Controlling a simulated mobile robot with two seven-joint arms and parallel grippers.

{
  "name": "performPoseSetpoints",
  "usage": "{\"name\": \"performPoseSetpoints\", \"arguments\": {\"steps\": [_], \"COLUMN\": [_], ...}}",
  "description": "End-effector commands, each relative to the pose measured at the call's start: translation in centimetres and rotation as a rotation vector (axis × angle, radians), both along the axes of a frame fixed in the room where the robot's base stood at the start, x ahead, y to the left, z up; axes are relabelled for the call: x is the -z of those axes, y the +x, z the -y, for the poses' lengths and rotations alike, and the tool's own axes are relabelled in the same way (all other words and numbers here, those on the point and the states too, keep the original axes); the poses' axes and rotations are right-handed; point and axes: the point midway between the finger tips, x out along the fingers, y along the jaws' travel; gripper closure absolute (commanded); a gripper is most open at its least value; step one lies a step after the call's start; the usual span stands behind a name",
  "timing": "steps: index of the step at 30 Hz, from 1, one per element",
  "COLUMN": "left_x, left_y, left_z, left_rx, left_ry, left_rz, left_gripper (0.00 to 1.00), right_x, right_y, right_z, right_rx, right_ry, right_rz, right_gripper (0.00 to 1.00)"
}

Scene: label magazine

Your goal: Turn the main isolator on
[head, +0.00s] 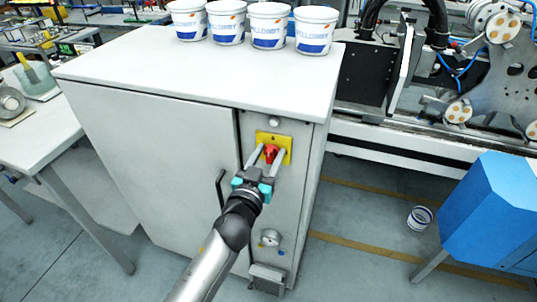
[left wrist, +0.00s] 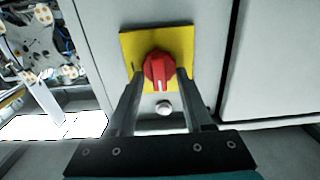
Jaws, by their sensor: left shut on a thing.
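The main isolator is a red rotary knob (head: 270,152) on a yellow plate (head: 260,136), on the narrow front panel of a grey cabinet. My left gripper (head: 268,156) reaches it from below in the head view, its two fingers on either side of the knob and shut on it. The left wrist view shows the red knob (left wrist: 159,72) between the fingertips of the left gripper (left wrist: 160,78), with the yellow plate (left wrist: 128,42) behind. A small pale mark shows on the knob's face; which setting it points to I cannot tell. My right gripper is not in view.
A round pale button or lamp (head: 273,121) sits above the plate. A black door handle (head: 220,187) is left of my arm, and a gauge (head: 270,238) is below. Several white tubs (head: 268,27) stand on the cabinet top (head: 190,70). A blue cabinet (head: 495,205) stands at the right.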

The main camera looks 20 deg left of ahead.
Motion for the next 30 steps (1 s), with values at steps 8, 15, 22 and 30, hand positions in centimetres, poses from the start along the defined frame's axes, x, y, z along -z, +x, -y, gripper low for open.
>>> {"name": "performPoseSetpoints", "arguments": {"steps": [8,15,22,30], "left_x": [0.02,0.07,0.17,0.33], "left_y": [0.0,-0.01,-0.02,-0.02], "left_z": [0.06,0.24,0.48,0.69], "left_rx": [-0.001,-0.001,0.0,0.0], "left_ry": [0.076,0.251,0.467,0.725], "left_rz": [0.003,0.008,0.015,0.024], "left_gripper": [1.0,1.0,1.0,1.0], "right_x": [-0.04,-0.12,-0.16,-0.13], "right_y": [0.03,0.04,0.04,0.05], "right_z": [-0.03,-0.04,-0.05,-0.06], "right_rx": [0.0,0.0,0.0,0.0], "right_ry": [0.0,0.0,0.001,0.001], "right_rz": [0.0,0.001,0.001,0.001], "right_gripper": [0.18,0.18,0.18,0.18]}}
